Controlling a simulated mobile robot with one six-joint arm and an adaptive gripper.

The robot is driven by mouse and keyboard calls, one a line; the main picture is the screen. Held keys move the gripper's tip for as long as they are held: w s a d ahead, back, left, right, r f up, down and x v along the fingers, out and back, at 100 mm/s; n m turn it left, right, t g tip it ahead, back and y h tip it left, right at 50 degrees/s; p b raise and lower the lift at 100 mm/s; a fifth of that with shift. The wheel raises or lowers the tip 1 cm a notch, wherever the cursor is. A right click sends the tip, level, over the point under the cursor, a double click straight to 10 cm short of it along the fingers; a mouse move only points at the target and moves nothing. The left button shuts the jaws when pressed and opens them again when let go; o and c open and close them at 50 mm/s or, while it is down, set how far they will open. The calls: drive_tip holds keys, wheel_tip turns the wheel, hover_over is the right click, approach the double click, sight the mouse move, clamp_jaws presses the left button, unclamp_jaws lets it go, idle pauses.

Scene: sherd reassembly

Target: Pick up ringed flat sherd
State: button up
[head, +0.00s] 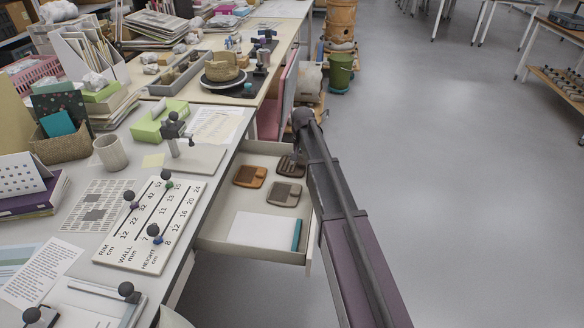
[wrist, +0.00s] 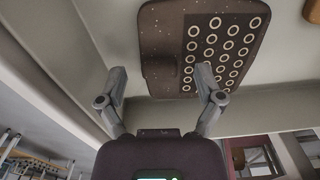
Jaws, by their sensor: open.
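The ringed flat sherd (wrist: 212,65) is a dark speckled plate with rows of pale rings and a plain raised block at its left. It fills the upper middle of the wrist view, lying on a pale surface. My gripper (wrist: 160,82) is open and empty, its fingertips spread near the sherd's lower part, one left of the raised block and one over the rings; I cannot tell whether they touch. In the head view a dark sherd (head: 290,166) lies at the back of the open drawer (head: 222,222), beside my arm. My gripper cannot be made out there.
An orange-brown sherd (head: 250,176) and a grey-brown sherd (head: 284,194) lie close by in the drawer. A white pad (head: 263,231) lies at its front. The drawer walls stand close around. A desk with a numbered board (head: 150,225) is to the left.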

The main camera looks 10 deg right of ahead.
sight(301, 164)
clamp_jaws()
idle(0.3)
drive_tip(key=shift+r, duration=0.15)
wheel_tip(301, 164, up, 10)
drive_tip(key=p, duration=1)
idle(0.8)
drive_tip(key=s+a+r+p, duration=0.2)
drive_tip(key=a+r+p, duration=0.1)
drive_tip(key=a, duration=0.4)
drive_tip(key=s+a+r+p, duration=0.3)
drive_tip(key=a+r+p, duration=0.1)
drive_tip(key=a, duration=0.4)
drive_tip(key=s+a+r+n+p, duration=0.1)
drive_tip(key=s+a+r+p, duration=0.2)
drive_tip(key=a, duration=0.5)
drive_tip(key=shift+s+r+p, duration=0.25)
drive_tip(key=shift+p, duration=0.15)
